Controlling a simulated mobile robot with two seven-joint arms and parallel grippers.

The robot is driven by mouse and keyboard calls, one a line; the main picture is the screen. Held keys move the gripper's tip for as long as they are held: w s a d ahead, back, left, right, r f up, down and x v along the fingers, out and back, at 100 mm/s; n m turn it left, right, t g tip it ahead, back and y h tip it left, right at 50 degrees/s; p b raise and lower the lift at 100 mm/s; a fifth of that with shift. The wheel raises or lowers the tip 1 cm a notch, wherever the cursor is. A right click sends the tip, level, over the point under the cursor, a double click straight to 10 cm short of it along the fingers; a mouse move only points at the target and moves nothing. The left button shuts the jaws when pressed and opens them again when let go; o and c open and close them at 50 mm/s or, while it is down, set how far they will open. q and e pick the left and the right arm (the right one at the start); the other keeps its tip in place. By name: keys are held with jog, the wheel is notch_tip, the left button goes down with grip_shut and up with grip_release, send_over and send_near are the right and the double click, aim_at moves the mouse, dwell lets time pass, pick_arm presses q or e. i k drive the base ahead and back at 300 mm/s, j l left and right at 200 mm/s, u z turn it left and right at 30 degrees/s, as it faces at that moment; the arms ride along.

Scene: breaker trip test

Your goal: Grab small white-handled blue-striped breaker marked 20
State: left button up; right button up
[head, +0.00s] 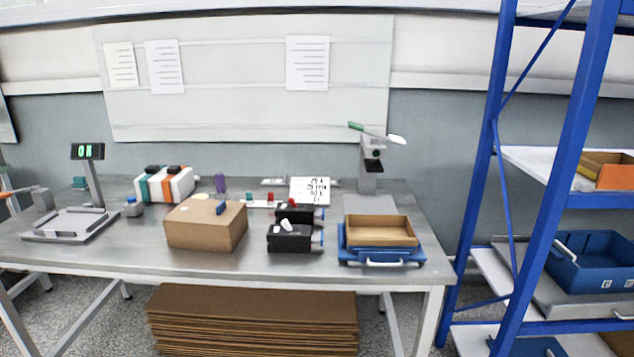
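A small black breaker with a white handle (289,239) sits on the table just right of the cardboard box. Some blue shows at its right end, but any number on it is too small to read. A similar black breaker with a red handle (295,214) sits close behind it and also has blue at its right end. Neither of my grippers is in view.
A closed cardboard box (206,227) stands left of the breakers. A brown tray on a blue base (381,257) stands to the right. Behind are a lever press (371,168) and a white sign (310,190). A scale (70,224) is at left. The table's front strip is clear.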

aim_at(301, 239)
jog(key=i+j, duration=0.7)
jog(key=j, duration=0.1)
